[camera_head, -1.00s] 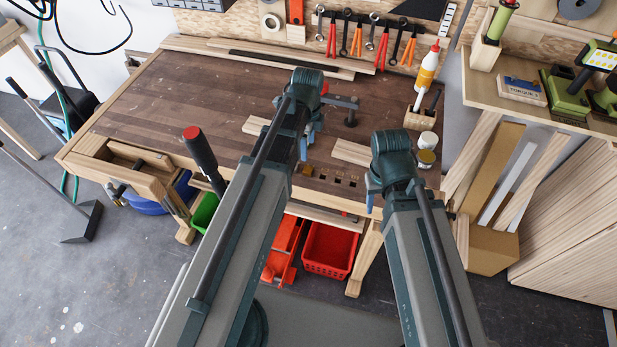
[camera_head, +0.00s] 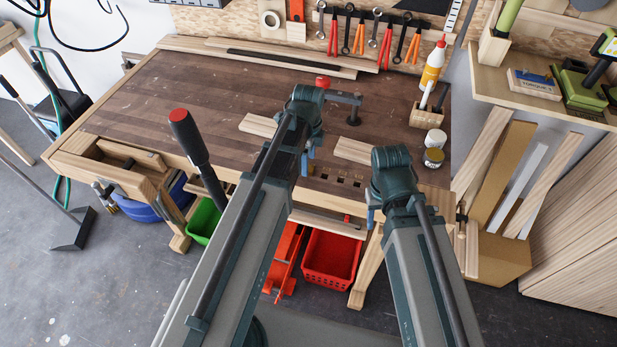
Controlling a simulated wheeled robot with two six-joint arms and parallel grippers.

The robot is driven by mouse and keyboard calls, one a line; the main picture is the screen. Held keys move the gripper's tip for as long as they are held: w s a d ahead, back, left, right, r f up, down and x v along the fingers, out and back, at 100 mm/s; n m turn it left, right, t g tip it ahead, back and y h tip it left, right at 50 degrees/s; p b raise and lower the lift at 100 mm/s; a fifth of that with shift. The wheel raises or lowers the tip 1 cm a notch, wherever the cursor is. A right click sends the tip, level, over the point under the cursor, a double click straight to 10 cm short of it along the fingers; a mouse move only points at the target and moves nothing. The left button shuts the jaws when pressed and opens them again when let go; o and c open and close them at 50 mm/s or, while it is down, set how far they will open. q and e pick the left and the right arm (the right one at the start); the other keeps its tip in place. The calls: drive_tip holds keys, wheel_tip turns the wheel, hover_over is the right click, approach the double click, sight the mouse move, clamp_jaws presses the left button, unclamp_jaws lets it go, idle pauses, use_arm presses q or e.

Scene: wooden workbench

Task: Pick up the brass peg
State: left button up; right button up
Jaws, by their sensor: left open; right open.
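A small brass-coloured piece, likely the brass peg (camera_head: 311,169), sits near the front edge of the workbench (camera_head: 190,100), at the left end of a row of dark square holes. It is small and partly hidden by my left gripper. My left gripper (camera_head: 305,165) points down right beside it in the picture; its blue fingertips show, and I cannot tell whether they touch the piece. It is open and holds nothing that I can see. My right gripper (camera_head: 371,216) is open and seems empty, in front of the bench's front edge, further right.
A red-topped handle (camera_head: 190,135) rises at the front left. A red basket (camera_head: 330,256) is below. The bench's left half is clear.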

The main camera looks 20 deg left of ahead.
sight(309, 176)
use_arm(q)
wheel_tip(309, 176, down, 3)
drive_tip(key=shift+r+b, duration=0.15)
drive_tip(key=shift+b, duration=0.7)
use_arm(e)
wheel_tip(309, 176, down, 2)
drive_tip(key=shift+f, duration=0.25)
use_arm(q)
drive_tip(key=shift+r, duration=0.1)
clamp_jaws()
